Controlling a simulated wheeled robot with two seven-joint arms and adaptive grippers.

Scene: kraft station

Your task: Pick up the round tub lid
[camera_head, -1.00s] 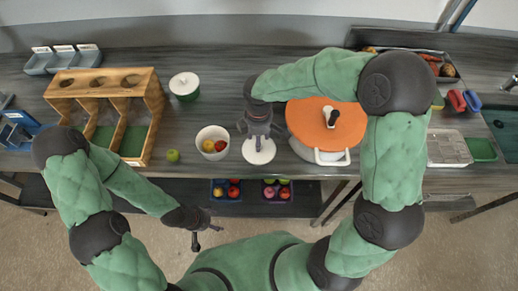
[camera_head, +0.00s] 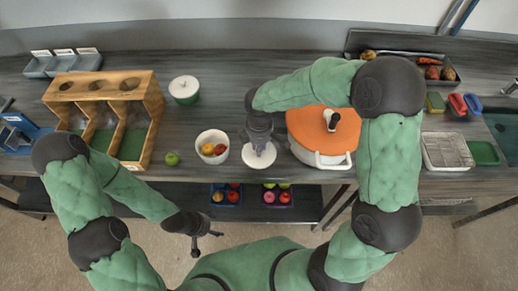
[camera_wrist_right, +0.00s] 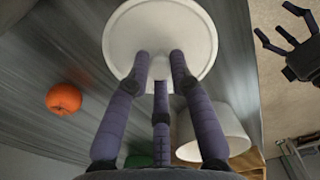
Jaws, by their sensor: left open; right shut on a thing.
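The round tub lid (camera_head: 259,161) is a white disc. My right gripper (camera_head: 259,145) is shut on it from above, just right of the white tub (camera_head: 212,137). In the right wrist view three fingers come together over the lid (camera_wrist_right: 130,28); their tips meet near its middle, where they hide the grip point. The tub is open and holds several fruits; it shows in the right wrist view too (camera_wrist_right: 225,125). I cannot tell how high the lid is above the table. My left gripper (camera_head: 203,242) is open and empty, in front of the table edge.
A white pot with an orange lid (camera_head: 310,121) stands right of the gripper, close to my right arm. A green tub with a white lid (camera_head: 184,84) stands behind. A wooden rack (camera_head: 147,88) is at left; a green apple (camera_head: 172,158) lies near the front edge.

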